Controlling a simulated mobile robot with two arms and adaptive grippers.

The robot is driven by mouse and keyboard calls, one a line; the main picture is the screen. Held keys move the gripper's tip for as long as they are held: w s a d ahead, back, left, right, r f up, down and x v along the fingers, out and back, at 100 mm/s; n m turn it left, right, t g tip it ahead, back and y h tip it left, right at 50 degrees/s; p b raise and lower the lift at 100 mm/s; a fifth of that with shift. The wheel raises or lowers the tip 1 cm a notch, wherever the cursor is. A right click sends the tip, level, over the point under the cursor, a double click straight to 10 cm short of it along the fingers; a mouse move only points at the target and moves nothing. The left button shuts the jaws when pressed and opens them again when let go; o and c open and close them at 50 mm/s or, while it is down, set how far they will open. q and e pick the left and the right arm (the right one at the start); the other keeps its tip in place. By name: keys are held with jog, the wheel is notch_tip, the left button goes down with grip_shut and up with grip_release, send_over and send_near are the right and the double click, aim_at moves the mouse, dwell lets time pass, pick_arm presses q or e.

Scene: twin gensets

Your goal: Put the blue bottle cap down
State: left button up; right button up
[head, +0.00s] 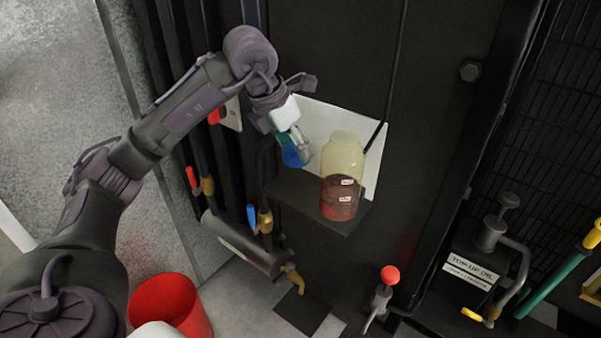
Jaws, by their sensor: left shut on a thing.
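My left gripper (294,143) comes in from the upper left and is shut on the blue bottle cap (292,156). It holds the cap above the left part of a small black shelf (290,190), left of the bottle; the fingers partly hide the cap. A clear, yellowish bottle (342,165) with dark red liquid in its lower part and small white labels stands upright on the shelf. No cap shows on its top. My right gripper is not in view.
A white panel (372,170) stands behind the bottle. Blue-handled (251,216) and red-handled (191,177) valves are below and left of the shelf. A red bucket (170,300) stands on the floor. A red-knobbed lever (389,275) is lower right. The shelf's left part looks clear.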

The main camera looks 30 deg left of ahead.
aim_at(286, 153)
pick_arm(q)
jog(key=f, duration=0.3)
jog(key=shift+s+a+f, duration=0.1)
jog(key=shift+s+f, duration=0.15)
jog(key=shift+s, duration=0.15)
notch_tip(286, 153, down, 4)
jog(key=shift+w+r+p, duration=0.15)
jog(key=shift+r+p, duration=0.05)
jog(key=shift+p, duration=0.45)
jog(key=shift+f, duration=0.5)
jog(key=o, duration=1.3)
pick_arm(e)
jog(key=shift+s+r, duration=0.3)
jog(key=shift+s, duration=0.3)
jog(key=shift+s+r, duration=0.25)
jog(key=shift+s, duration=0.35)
